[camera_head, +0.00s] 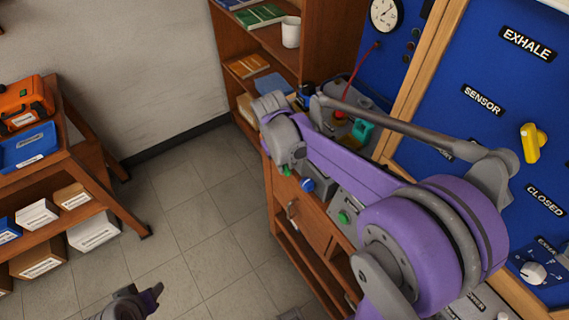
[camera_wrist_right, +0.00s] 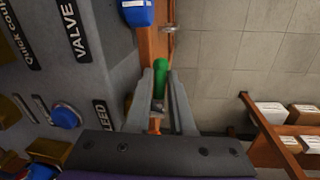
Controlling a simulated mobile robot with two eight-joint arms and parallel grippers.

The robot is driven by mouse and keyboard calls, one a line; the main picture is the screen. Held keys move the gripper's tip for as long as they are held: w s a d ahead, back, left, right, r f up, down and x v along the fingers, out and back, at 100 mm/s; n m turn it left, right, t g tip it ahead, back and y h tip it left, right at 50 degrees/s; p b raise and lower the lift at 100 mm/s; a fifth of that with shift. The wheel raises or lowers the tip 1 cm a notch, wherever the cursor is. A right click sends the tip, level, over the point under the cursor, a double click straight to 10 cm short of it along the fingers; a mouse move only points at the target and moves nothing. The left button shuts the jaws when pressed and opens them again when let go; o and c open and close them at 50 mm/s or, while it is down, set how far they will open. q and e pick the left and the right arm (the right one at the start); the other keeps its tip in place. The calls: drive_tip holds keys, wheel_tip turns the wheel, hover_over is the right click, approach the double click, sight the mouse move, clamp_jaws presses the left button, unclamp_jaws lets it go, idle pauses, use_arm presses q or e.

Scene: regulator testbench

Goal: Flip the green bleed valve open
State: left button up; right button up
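The green bleed valve handle (camera_wrist_right: 160,72) stands at the bench's edge in the wrist view, near the BLEED (camera_wrist_right: 101,118) and VALVE (camera_wrist_right: 75,30) labels. My right gripper (camera_wrist_right: 160,90) has a finger on each side of it, with little gap; whether they press on it I cannot tell. In the head view a small green part (camera_head: 286,170), likely the handle, peeks out below my right wrist, which hides the fingertips. My left gripper (camera_head: 148,298) is low in the head view, far from the valve, partly cut off.
A blue part (camera_wrist_right: 137,12) sits beyond the handle and a blue knob (camera_wrist_right: 66,117) sits on the bench panel. The blue board (camera_head: 470,130) stands upright at right. A side shelf (camera_head: 98,165) with boxes is at left. The floor (camera_head: 195,210) between is clear.

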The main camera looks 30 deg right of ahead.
clamp_jaws()
drive_tip(key=shift+g, duration=0.5)
drive_tip(key=shift+r+g, duration=0.2)
drive_tip(key=shift+g, duration=0.1)
drive_tip(key=shift+o, duration=2.3)
unclamp_jaws()
wheel_tip(320, 180, up, 11)
drive_tip(key=w+a, duration=0.1)
drive_tip(key=shift+w+a+f, duration=0.15)
drive_tip(key=shift+a+f, duration=0.05)
drive_tip(key=shift+a, duration=0.15)
